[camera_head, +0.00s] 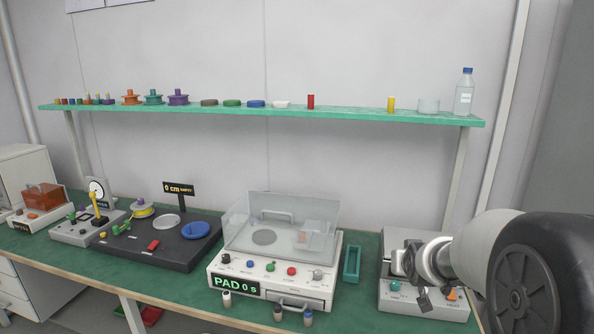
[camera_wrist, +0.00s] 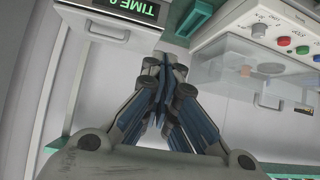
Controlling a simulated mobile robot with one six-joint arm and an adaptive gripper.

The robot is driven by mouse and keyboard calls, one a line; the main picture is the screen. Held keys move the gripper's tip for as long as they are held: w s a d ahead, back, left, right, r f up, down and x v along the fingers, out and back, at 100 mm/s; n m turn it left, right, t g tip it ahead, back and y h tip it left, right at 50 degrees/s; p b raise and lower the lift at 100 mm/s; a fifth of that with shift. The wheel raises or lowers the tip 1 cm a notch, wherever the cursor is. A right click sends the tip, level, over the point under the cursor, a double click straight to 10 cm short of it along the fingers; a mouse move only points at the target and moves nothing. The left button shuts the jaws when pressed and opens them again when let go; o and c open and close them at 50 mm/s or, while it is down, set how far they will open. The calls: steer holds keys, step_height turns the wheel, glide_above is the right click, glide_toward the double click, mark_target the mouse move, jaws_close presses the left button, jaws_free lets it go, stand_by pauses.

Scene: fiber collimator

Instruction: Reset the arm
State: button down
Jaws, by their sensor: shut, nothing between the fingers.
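My gripper (camera_wrist: 166,62) shows in the wrist view with its dark blue-grey fingers drawn together and nothing between them. Its tips lie below a light grey box with a green TIME display (camera_wrist: 124,10) and left of a white device with a clear cover (camera_wrist: 225,75). In the head view my arm (camera_head: 488,250) reaches in from the right edge, over the grey box (camera_head: 430,303) at the right end of the bench. The arm hides part of that box.
The green bench (camera_head: 100,258) carries a white PAD device (camera_head: 265,277) with a clear lid, a green tray (camera_head: 351,263) and a black platform (camera_head: 165,245) with a blue disc. A green shelf (camera_head: 340,114) above holds spools, discs, cylinders and a bottle (camera_head: 464,95).

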steer(key=s+a+r+g+y, duration=0.1)
steer(key=s+a+r, duration=0.25)
steer(key=s, duration=0.65)
steer(key=s+a+r+g, duration=0.2)
steer(key=s+a, duration=0.2)
steer(key=s, duration=0.5)
steer(key=s+a+f+n+g, duration=0.1)
steer(key=s+a, duration=0.1)
steer(key=s, duration=0.8)
steer(key=s+a+f+g+y, duration=0.1)
steer(key=s+a, duration=0.1)
steer(key=s, duration=0.8)
steer(key=shift+a+f+n+g, duration=0.25)
steer(key=shift+a+n+g, duration=0.05)
steer(key=shift+n+g, duration=0.1)
steer(key=c, duration=2.3)
jaws_free()
steer(key=shift+w, duration=0.1)
